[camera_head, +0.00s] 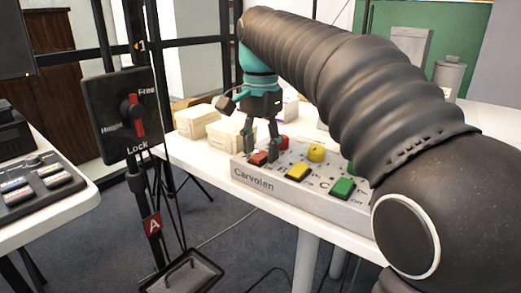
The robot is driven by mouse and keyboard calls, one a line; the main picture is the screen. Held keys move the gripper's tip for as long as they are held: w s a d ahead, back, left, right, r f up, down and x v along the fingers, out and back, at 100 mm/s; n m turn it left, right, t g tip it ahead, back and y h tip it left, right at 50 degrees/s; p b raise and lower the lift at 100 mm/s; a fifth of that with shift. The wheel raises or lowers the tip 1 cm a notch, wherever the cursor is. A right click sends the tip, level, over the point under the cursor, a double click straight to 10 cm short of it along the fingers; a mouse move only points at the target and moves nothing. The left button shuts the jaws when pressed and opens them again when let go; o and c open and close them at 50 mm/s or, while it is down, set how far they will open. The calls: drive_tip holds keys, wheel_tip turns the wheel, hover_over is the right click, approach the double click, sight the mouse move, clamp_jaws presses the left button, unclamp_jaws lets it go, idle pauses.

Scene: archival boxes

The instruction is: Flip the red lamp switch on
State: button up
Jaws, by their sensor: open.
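A grey panel box labelled "Carvolen" (310,200) stands at the near edge of the white table. It carries a red switch (257,159) at its left end, with a yellow switch (298,173) and a green switch (343,187) to the right. Round knobs or lamps sit behind them: a red one (282,142) and a yellow one (317,153). My gripper (261,156) points down over the left end of the box. Its fingers are open, close around or above the red switch; I cannot tell whether they touch it. My arm hides part of the box's right end.
Several cream boxes (232,133) stand on the white table (195,160) behind and left of the panel. A black stand with a "Free/Lock" plate (122,115) rises at the left. A second table (70,205) holds a dark device. A grey bin (449,75) is at the back right.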

clamp_jaws()
drive_tip(key=p, duration=0.3)
drive_tip(key=shift+w+d+r+g+y, duration=0.1)
drive_tip(key=shift+d+r+g+y, duration=0.05)
drive_tip(key=shift+r+g+y, duration=0.2)
drive_tip(key=shift+f+g+p, duration=0.25)
drive_tip(key=shift+f+p, duration=0.1)
drive_tip(key=shift+p, duration=0.6)
unclamp_jaws()
